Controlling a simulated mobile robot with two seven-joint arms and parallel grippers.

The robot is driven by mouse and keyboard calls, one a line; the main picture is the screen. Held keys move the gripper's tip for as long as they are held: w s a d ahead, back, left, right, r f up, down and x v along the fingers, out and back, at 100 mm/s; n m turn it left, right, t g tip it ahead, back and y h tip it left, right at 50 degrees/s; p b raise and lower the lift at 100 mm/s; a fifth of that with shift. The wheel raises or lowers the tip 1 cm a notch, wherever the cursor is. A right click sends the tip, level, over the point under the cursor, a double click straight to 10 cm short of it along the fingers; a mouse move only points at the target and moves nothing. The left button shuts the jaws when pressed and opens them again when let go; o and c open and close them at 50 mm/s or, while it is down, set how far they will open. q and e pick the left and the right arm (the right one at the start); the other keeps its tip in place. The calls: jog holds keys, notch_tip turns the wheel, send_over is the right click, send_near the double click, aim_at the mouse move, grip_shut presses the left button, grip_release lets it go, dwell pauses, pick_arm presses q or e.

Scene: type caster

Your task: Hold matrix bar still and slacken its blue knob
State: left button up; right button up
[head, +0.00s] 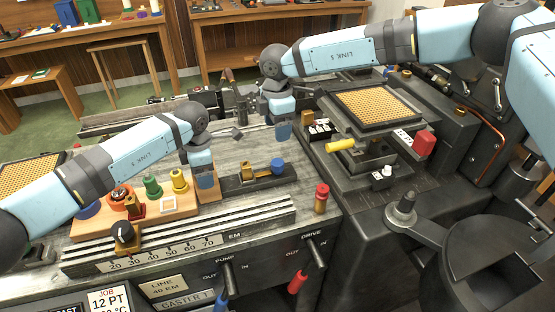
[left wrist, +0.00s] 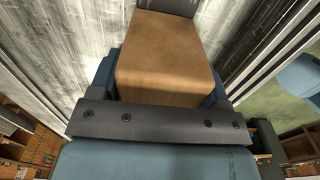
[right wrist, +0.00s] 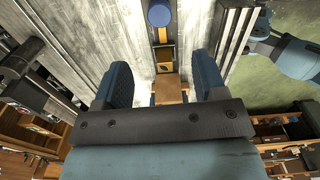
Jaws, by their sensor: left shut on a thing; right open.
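The matrix bar (head: 240,184) is a dark bar lying on the bench, with a brass block (head: 247,170) on it and a blue knob (head: 278,166) near its right end. My left gripper (head: 206,183) is shut on the brown block at the bar's left end; the brown block (left wrist: 165,60) fills the jaws in the left wrist view. My right gripper (head: 283,131) is open and empty, above and apart from the bar. The right wrist view shows the blue knob (right wrist: 160,14) beyond the fingertips, with the brass block (right wrist: 165,52) nearer.
A wooden rack (head: 150,217) with coloured knobs stands left of the bar. A red-topped brass piece (head: 321,198) stands to the right. A yellow handle (head: 341,146) and a tray of brass matrices (head: 375,104) are at the right. A graduated scale (head: 150,257) runs along the front.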

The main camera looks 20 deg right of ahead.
aim_at(278, 162)
notch_tip(278, 162, down, 12)
jog(key=shift+d+r, duration=0.1)
jog(key=shift+r, duration=0.05)
dwell(0.4)
jog(key=c, duration=0.9)
